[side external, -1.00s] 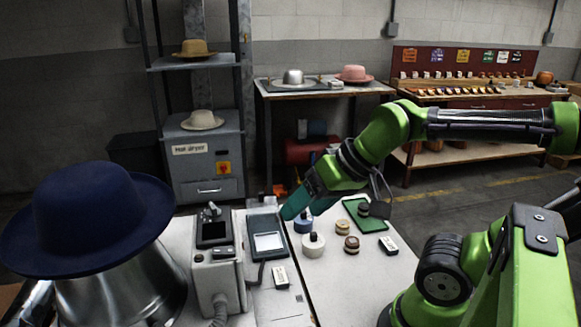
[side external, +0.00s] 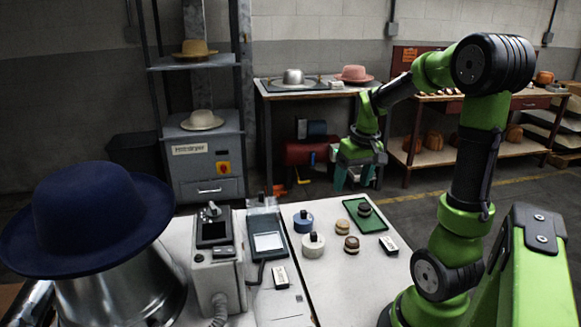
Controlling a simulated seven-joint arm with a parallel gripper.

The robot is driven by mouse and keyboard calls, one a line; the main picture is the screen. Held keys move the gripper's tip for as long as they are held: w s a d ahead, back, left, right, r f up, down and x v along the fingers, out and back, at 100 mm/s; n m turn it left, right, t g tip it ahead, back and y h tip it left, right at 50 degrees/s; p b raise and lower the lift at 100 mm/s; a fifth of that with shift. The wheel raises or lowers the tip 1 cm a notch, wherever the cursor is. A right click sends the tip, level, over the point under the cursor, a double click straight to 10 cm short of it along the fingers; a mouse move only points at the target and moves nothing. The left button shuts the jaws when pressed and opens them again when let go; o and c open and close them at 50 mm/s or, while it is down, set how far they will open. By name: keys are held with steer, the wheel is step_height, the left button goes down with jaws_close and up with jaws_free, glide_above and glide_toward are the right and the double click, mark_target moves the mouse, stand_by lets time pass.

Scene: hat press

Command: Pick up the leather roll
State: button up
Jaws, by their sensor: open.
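Several small round rolls stand on the white table: a blue one (side external: 303,224), a white one (side external: 313,248), a tan one (side external: 342,227) and a brown one (side external: 352,246). A dark roll (side external: 364,210) sits on a green mat (side external: 377,223). The brown one looks most like leather, but I cannot tell for sure which is the leather roll. My gripper (side external: 354,180) hangs above the far side of the table, fingers pointing down, open and empty. In the picture it is above the green mat and apart from all the rolls.
White labels (side external: 389,246) lie beside the rolls. A grey control box (side external: 217,265) and a device with a screen (side external: 267,241) stand left of them. A navy hat (side external: 88,220) rests on a metal form at far left. The table's front middle is clear.

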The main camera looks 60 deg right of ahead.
steer(key=d+n, duration=0.1)
steer(key=d, duration=0.2)
steer(key=n, duration=0.2)
glide_above(344, 223)
steer(key=s, duration=0.1)
steer(key=shift+g, duration=0.4)
steer(key=f, duration=1)
steer(key=shift+s+f, duration=0.2)
steer(key=shift+f, duration=0.15)
steer(key=shift+w+f, duration=0.25)
steer(key=shift+f, duration=0.75)
steer(key=shift+w+f, duration=0.25)
steer(key=shift+f, duration=0.75)
steer(key=shift+w+f, duration=0.25)
steer(key=shift+f, duration=0.75)
